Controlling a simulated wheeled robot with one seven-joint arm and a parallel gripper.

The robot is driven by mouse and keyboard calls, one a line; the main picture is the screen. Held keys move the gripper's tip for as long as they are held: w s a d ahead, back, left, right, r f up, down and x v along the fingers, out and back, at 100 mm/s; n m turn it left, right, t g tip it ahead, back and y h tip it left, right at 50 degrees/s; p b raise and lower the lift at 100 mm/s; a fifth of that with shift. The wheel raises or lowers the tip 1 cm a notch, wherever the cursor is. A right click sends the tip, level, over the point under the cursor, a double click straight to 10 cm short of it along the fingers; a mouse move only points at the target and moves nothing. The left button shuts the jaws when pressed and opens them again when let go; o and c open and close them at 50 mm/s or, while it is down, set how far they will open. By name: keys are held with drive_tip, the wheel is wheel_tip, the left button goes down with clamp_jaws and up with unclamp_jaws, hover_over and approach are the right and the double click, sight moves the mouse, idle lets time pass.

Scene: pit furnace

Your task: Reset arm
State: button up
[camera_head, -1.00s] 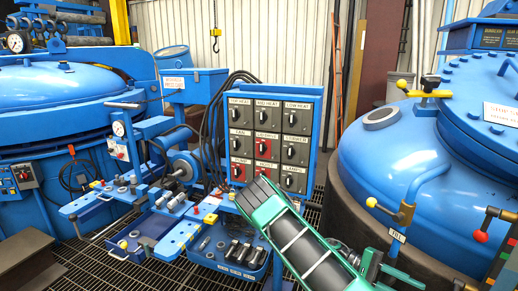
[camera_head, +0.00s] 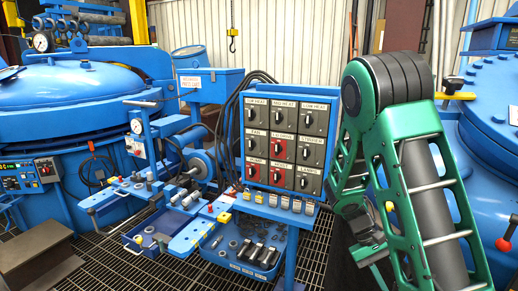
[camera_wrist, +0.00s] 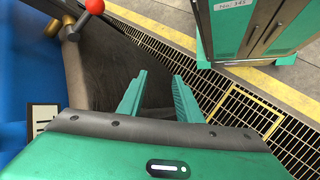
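My arm (camera_head: 425,190), green with dark joints, stands folded upright at the right of the head view, in front of the blue furnace vessel. My gripper shows in the wrist view (camera_wrist: 160,82) as two green fingers with a clear gap between them. It is open and nothing is held between the fingers. Below and beyond the fingers are a dark curved surface and floor grating (camera_wrist: 215,92). In the head view I cannot make out the fingertips.
A control panel (camera_head: 291,147) with several switches stands left of my arm, above a blue tray of tools (camera_head: 218,262). A domed blue furnace (camera_head: 85,90) is at left. A red-knobbed lever (camera_wrist: 94,6) and a green cabinet (camera_wrist: 250,30) show in the wrist view.

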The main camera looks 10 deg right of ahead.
drive_tip(key=w+a+r+n+t+y, duration=0.3)
drive_tip(key=a+r+t+y, duration=0.2)
drive_tip(key=a+r+t, duration=0.85)
drive_tip(key=s+d+r+m+g, duration=0.1)
drive_tip(key=s+d+m+g, duration=0.2)
drive_tip(key=s, duration=0.5)
drive_tip(key=s+d+r+m+g, duration=0.1)
drive_tip(key=s+d+m+g, duration=0.2)
drive_tip(key=s+d, duration=0.3)
drive_tip(key=s+g, duration=0.1)
drive_tip(key=s, duration=0.2)
drive_tip(key=shift+s+d+r+m, duration=0.15)
drive_tip(key=shift+s+m, duration=0.05)
drive_tip(key=shift+m, duration=0.2)
drive_tip(key=shift+s, duration=0.1)
